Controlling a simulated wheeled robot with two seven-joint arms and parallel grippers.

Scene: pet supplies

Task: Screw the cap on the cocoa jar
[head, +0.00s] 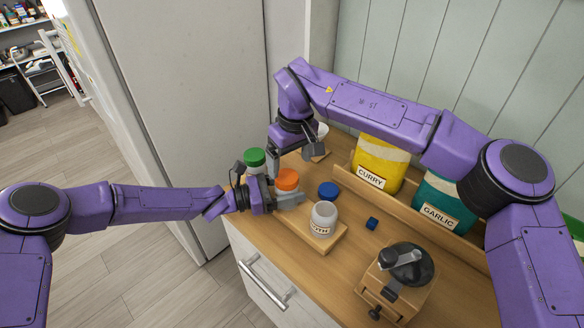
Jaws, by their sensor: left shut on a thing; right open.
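My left gripper (288,200) is shut around the body of a jar whose orange cap (287,179) shows on top. The gripper hides most of this jar and any label. A jar with a green cap (255,157) stands just behind it, to the left. An open white jar (323,219) with a label ending in "TH" stands on a wooden board. A blue cap (328,190) lies behind it. My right gripper (292,153) is open, behind the orange cap and right of the green one. I cannot read which jar is cocoa.
Yellow curry (378,160) and teal garlic (441,203) bags stand in a wooden rack along the wall. A coffee grinder (403,265) stands at the front right. A small blue cube (372,223) lies on the wooden counter. A white object (321,130) is partly hidden behind my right gripper.

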